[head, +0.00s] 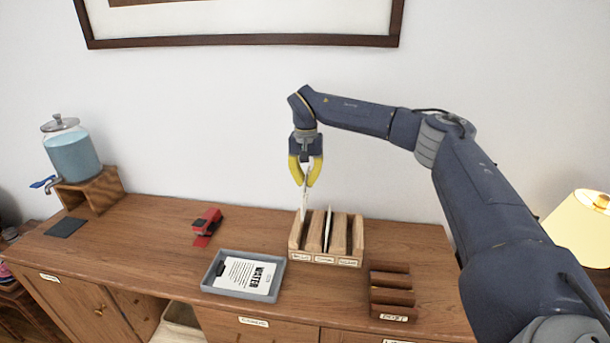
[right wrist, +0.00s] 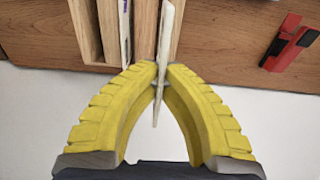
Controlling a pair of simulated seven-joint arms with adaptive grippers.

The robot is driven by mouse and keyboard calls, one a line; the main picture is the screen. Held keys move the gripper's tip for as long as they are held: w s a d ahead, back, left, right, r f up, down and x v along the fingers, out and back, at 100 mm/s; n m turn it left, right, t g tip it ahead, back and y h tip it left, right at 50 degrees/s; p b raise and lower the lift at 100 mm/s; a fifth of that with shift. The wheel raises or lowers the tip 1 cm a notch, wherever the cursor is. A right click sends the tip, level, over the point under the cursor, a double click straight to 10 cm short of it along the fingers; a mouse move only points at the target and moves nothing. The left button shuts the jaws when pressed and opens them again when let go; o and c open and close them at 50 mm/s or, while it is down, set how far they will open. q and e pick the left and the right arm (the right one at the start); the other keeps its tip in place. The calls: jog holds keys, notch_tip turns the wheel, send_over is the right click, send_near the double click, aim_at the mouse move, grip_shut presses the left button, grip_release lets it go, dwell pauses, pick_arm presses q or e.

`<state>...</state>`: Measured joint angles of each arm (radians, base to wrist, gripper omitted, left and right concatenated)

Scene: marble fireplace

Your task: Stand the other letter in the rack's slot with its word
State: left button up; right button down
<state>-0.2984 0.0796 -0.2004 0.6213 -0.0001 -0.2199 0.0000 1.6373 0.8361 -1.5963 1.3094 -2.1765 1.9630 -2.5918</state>
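The wooden rack (head: 325,260) stands on the cabinet top, with small word labels along its front that are too small to read surely. One pale letter (head: 327,230) stands in a middle slot; it also shows in the right wrist view (right wrist: 125,30). My right gripper (head: 305,183) is shut on another thin pale letter (head: 304,203), held upright and edge-on. In the right wrist view this held letter (right wrist: 165,50) is pinched between the yellow fingertips. Its lower end is at the rack's leftmost slot; how deep it sits is hidden. My left gripper is not in view.
A grey tray (head: 210,281) holds a printed sheet (head: 246,275) reading "WATER". A brown stepped holder (head: 391,295) stands right of the rack. A red stapler-like object (head: 207,222), a drink dispenser (head: 73,153) and a lamp (head: 580,230) are farther off. The cabinet top between is clear.

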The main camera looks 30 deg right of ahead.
aim_at(306, 193)
jog(key=shift+f, duration=3.15)
notch_tip(306, 193, down, 8)
jog(key=shift+r, duration=0.2)
dwell(2.3)
jog(key=c, duration=1.5)
grip_release()
jog(key=shift+r, duration=4.5)
